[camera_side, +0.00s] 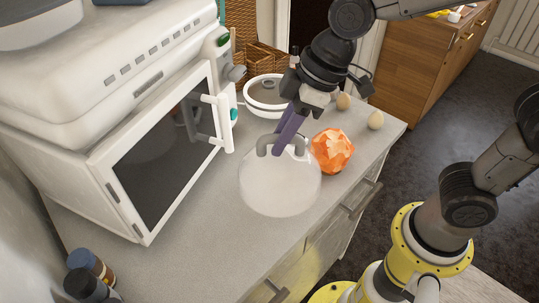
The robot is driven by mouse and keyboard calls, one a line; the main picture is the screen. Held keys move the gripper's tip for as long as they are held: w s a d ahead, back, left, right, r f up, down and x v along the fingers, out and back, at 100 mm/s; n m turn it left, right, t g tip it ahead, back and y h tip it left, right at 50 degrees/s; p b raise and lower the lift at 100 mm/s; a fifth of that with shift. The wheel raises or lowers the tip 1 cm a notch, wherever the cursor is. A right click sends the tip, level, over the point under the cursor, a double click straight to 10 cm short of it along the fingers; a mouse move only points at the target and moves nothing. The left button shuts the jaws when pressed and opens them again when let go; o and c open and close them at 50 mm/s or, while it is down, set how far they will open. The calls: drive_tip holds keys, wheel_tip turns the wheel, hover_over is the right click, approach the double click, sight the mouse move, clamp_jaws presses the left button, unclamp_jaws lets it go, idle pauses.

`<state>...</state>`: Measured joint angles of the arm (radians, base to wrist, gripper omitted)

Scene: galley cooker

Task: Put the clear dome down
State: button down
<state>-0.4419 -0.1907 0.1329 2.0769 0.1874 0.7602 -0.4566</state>
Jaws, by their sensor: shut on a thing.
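The clear dome (279,190) is a see-through, whitish cover with a grey arched handle on top. It is at the middle of the counter in the side view. My gripper (284,146) comes down from above with purple fingers, and it is shut on the dome's handle. The dome looks about upright. Whether its rim touches the counter or hangs just above it, I cannot tell.
An orange faceted object (333,150) is close to the dome's right. A white bowl (265,95) and two egg-like things (375,120) are behind. A white oven (160,140) stands left. Grey counter (190,255) is clear in front; its edge runs along the right.

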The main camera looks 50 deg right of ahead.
sight(270, 158)
drive_tip(key=shift+w+a+f, duration=0.2)
drive_tip(key=shift+w+f, duration=0.15)
drive_tip(key=shift+f, duration=0.15)
drive_tip(key=shift+w+a+f, duration=0.2)
drive_tip(key=shift+w+f, duration=0.15)
drive_tip(key=shift+f, duration=0.15)
drive_tip(key=shift+w+a+f, duration=0.1)
drive_tip(key=shift+w+f, duration=0.1)
drive_tip(key=shift+f, duration=1.65)
drive_tip(key=c, duration=0.7)
unclamp_jaws()
drive_tip(key=shift+c, duration=0.2)
